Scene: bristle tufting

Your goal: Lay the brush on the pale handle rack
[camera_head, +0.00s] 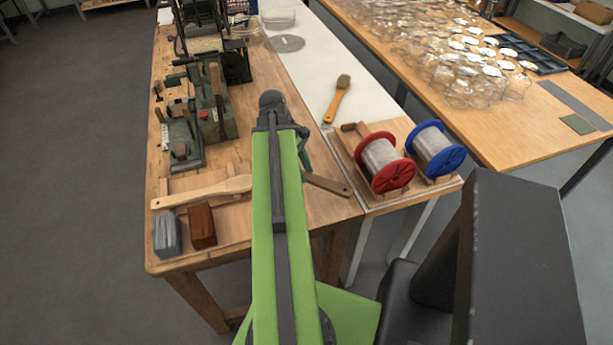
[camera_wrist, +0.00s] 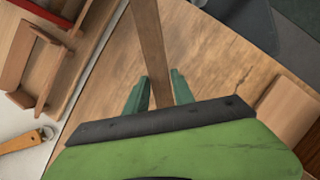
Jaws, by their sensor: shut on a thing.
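My gripper (camera_wrist: 161,88) is shut on a dark brown wooden handle (camera_wrist: 149,35) in the wrist view. In the head view this handle (camera_head: 328,185) sticks out to the right from under my arm, over the wooden bench; its other end is hidden, so I cannot tell whether it bears bristles. A brush with an orange handle (camera_head: 335,106) lies apart on the white table top; its handle end (camera_wrist: 20,142) shows at the wrist view's lower left. A pale handle (camera_head: 205,191) lies on a pale wooden rack (camera_head: 180,184) at the bench's front left.
A grey block (camera_head: 167,235) and a red-brown block (camera_head: 202,227) stand in front of the pale handle. A red spool (camera_head: 384,163) and a blue spool (camera_head: 435,151) stand on a wooden tray at right. A green machine (camera_head: 210,112) stands behind the rack.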

